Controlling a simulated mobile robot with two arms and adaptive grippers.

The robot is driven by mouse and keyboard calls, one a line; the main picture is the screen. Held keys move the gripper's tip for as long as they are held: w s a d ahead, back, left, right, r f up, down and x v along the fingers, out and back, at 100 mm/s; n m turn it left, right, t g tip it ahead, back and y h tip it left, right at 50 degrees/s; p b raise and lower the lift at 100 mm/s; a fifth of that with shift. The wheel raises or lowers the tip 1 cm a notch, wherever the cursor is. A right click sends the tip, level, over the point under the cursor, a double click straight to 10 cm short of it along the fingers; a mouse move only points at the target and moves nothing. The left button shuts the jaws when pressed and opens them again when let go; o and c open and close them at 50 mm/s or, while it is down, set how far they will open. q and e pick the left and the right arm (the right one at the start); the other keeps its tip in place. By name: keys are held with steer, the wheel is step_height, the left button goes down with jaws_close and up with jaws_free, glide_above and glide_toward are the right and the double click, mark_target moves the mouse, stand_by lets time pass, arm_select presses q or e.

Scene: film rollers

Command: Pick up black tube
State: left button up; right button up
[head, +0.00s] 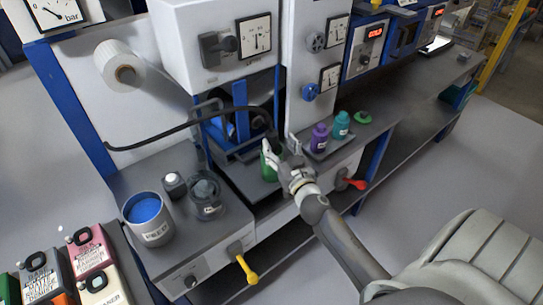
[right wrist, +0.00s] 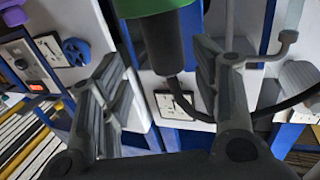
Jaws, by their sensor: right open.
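A dark grey to black tube (right wrist: 161,42) shows in the right wrist view, joined to a green part (right wrist: 150,6) cut off by the top edge. My right gripper (right wrist: 157,68) is open, with one finger on each side of the tube in that picture. I see gaps on both sides and cannot tell how deep the tube sits between the fingers. In the head view my right gripper (head: 280,157) is beside a green object (head: 268,166) over the dark bench recess. The gripper partly hides that spot. My left gripper is not in view.
A black curved hose (head: 160,137) crosses the machine front. A blue-filled can (head: 155,233) and a dark jar (head: 208,208) stand left on the bench. Purple (head: 319,137) and teal (head: 341,124) bottles stand right. Red (head: 355,183) and yellow (head: 246,268) handles project from the bench front.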

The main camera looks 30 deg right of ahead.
mark_target(274, 140)
steer(key=shift+w+r, duration=0.2)
steer(key=shift+w, duration=0.15)
steer(key=x, duration=0.1)
steer(key=p+x, duration=0.1)
steer(key=x, duration=0.1)
steer(key=shift+w+a, duration=0.2)
steer(key=shift+a, duration=0.05)
steer(key=shift+w+d, duration=0.1)
steer(key=shift+w, duration=0.5)
